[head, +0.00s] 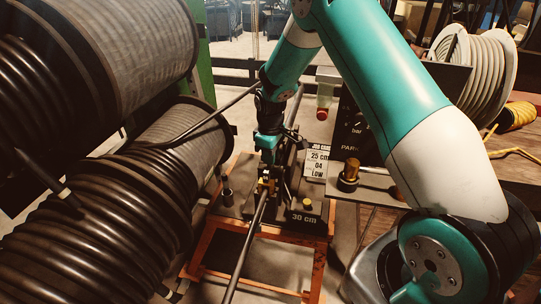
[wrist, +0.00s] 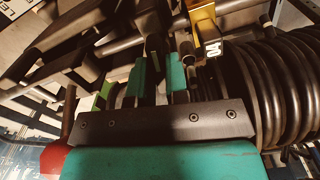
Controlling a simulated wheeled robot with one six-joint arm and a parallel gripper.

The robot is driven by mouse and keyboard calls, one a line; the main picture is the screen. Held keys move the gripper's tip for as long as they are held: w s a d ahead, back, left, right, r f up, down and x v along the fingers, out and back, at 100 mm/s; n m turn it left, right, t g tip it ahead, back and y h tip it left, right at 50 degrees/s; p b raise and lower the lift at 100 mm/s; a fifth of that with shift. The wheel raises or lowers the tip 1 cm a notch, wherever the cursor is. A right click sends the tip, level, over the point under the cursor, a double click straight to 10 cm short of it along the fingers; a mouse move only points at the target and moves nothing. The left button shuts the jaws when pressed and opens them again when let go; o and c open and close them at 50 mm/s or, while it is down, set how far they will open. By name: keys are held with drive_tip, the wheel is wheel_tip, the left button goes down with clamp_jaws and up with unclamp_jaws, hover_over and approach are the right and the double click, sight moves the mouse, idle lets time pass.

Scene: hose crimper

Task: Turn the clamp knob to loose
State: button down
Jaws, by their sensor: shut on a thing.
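The crimper (head: 313,218) is a dark machine on an orange-framed stand, with a "30 cm" label on its front. My gripper (head: 268,152) reaches down over it from above. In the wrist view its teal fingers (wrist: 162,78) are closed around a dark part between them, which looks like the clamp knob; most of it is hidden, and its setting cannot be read. A black hose (head: 246,243) runs from the front up to the crimper below my gripper.
Large black hose reels (head: 95,215) fill the left. A card reading "25 cm 04 LOW" (head: 317,164) stands behind the crimper. A bench with a brass knob (head: 351,170) is at right.

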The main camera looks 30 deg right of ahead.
drive_tip(key=shift+r+n, duration=0.1)
drive_tip(key=shift+n, duration=0.9)
drive_tip(key=c, duration=1.1)
unclamp_jaws()
wheel_tip(320, 180, up, 12)
drive_tip(key=shift+b, duration=0.8)
